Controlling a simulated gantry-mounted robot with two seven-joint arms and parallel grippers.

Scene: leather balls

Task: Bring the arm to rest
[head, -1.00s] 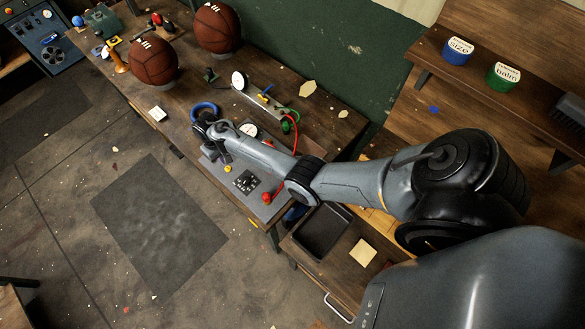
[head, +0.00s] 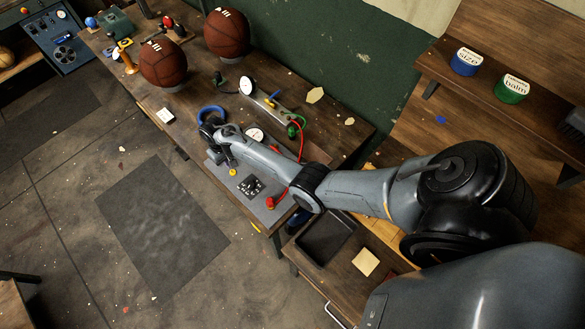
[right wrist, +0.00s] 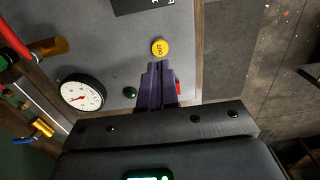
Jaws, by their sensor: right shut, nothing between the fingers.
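My right arm reaches in from the right in the head view, over the workbench (head: 190,107). Its gripper (head: 231,163) is low over the grey panel (head: 225,172) at the bench's front. In the right wrist view the purple fingers (right wrist: 156,72) are shut together and empty. Their tips are close to a yellow button marked OUT (right wrist: 160,47); I cannot tell whether they touch it. The same yellow button (head: 232,172) shows in the head view just below the gripper. My left gripper is not in view.
Two brown leather balls (head: 163,64) (head: 227,33) stand at the bench's far end. A black tray (head: 325,238) stands at right. The floor at left is open.

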